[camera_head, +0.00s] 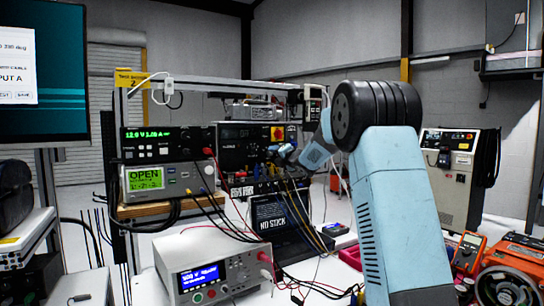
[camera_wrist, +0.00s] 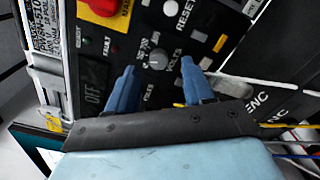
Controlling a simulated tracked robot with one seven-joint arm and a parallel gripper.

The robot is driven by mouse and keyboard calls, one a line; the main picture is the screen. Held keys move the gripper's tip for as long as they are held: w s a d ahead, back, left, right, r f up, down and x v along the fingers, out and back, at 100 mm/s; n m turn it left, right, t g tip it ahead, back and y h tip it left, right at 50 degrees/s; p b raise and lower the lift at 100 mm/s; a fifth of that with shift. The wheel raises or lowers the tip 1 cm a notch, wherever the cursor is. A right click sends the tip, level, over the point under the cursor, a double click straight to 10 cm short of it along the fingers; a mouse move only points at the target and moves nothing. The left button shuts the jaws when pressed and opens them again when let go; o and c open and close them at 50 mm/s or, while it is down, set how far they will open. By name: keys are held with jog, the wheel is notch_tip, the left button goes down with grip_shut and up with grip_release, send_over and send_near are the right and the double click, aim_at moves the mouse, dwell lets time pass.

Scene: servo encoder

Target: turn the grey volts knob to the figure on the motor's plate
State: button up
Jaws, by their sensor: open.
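The grey volts knob (camera_wrist: 158,61) is on a dark panel in the wrist view, with VOLTS printed beside it and small scale figures around it. They are too small to read surely. My gripper (camera_wrist: 158,66) is open, with one blue finger on each side of the knob; I cannot tell whether either touches it. In the head view my gripper (camera_head: 284,150) is at the front of the black panel (camera_head: 232,142), where the knob is not distinguishable. A printed plate (camera_wrist: 45,22) shows at the wrist view's upper left; I cannot tell whether it is the motor's.
A red button (camera_wrist: 103,6) on yellow and a white RESET button (camera_wrist: 171,7) are near the knob. Cables hang below the panel. Bench instruments (camera_head: 162,144) stand to its left, and a white power supply (camera_head: 213,268) is in front.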

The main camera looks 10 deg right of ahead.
aim_at(271, 154)
jog(key=shift+x, duration=1.5)
jog(key=shift+c, duration=0.4)
